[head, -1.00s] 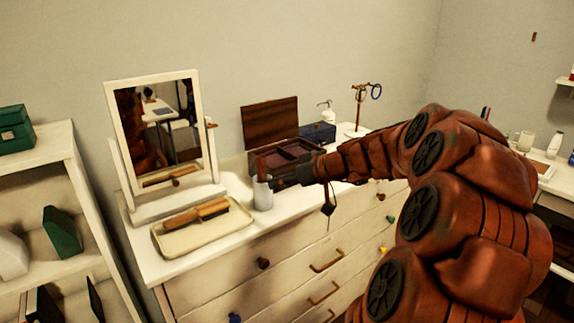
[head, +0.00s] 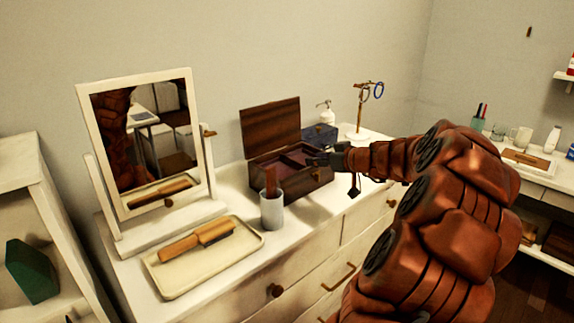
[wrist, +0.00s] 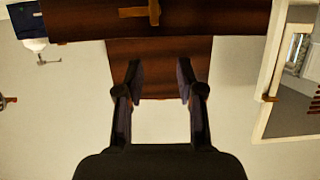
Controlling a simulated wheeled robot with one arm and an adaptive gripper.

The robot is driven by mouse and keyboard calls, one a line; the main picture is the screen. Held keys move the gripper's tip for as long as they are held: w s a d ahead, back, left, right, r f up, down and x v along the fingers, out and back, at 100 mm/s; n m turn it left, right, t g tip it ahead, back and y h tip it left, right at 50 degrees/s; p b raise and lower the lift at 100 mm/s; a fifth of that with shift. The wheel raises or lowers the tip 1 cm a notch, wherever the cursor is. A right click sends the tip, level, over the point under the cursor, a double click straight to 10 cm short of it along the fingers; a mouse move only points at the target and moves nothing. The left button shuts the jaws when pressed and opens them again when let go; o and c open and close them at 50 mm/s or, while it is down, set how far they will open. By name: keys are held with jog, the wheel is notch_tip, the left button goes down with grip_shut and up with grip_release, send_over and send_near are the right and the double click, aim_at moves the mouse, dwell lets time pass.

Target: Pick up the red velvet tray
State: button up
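The red velvet tray (head: 278,163) is a dark red, divided insert inside the open wooden jewelry box (head: 290,183) on the dresser. My gripper (head: 318,158) is at the right side of the box opening, near its rim, and hides part of the tray. In the wrist view, which is upside down, my gripper (wrist: 158,82) has its two fingers apart with nothing between them. The brown lid (wrist: 150,60) lies beyond the fingers. The tray cannot be made out clearly there.
A grey cup (head: 272,212) holding a brown-handled thing stands just in front of the box. A mirror (head: 88,115) and a cream tray (head: 172,288) with a brush are to the left. A blue box (head: 320,133) and a jewelry stand (head: 359,115) are behind.

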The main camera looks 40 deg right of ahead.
aim_at(293, 164)
jog(key=x, duration=0.3)
jog(key=p+x, duration=0.1)
jog(key=x, duration=0.1)
jog(key=shift+d+f, duration=0.15)
jog(key=shift+d, duration=0.15)
jog(key=shift+p+x, duration=0.8)
jog(key=shift+x, duration=2)
jog(key=shift+s+f, duration=0.1)
jog(key=shift+f, duration=0.1)
jog(key=shift+c, duration=0.2)
jog(key=shift+a, duration=0.1)
grip_shut()
